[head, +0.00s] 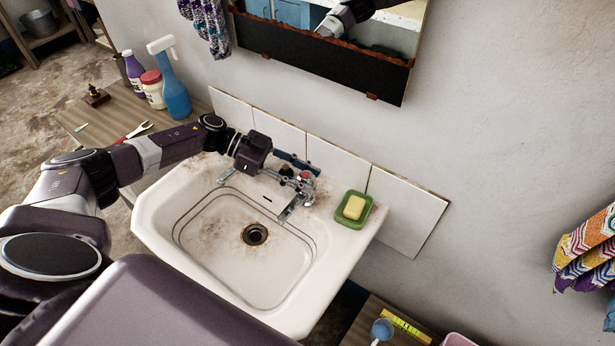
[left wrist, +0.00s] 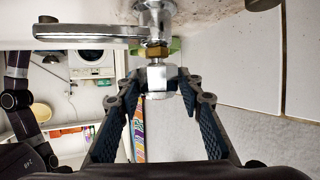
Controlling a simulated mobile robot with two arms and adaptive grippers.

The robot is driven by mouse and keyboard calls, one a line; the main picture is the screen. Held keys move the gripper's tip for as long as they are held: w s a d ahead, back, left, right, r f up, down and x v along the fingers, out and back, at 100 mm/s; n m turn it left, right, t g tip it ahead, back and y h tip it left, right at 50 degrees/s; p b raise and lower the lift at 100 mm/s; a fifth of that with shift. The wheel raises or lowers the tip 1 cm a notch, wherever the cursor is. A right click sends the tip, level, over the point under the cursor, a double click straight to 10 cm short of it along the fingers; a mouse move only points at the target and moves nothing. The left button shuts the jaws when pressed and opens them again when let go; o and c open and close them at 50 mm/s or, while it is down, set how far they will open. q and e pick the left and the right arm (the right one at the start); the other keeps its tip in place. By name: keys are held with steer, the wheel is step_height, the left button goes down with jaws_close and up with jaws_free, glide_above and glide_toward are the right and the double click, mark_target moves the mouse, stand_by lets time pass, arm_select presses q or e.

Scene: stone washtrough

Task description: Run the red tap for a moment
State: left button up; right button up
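The metal tap fitting (head: 308,190) stands at the back right of the white washbasin (head: 150,215), with a small red mark (head: 304,175) on top. Its spout (head: 290,209) points over the bowl. No running water shows. My left gripper (head: 296,168) is at the tap, partly hiding it. In the left wrist view, a chrome tap part (left wrist: 157,80) with a brass collar sits between the fingertips of my left gripper (left wrist: 160,88). The fingers look spread around it; firm contact does not show. The spout (left wrist: 90,32) extends left there. My right gripper is not in view.
A green soap dish (head: 349,222) with yellow soap (head: 354,207) lies on the rim right of the tap. Wall tiles (head: 405,210) and a mirror (head: 325,60) are behind. A blue spray bottle (head: 174,95) and other bottles stand on the wooden table at left.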

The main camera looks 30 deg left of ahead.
arm_select(q)
steer(key=o, duration=0.3)
steer(key=shift+w, duration=0.1)
steer(key=shift+o, duration=0.2)
steer(key=v, duration=1.2)
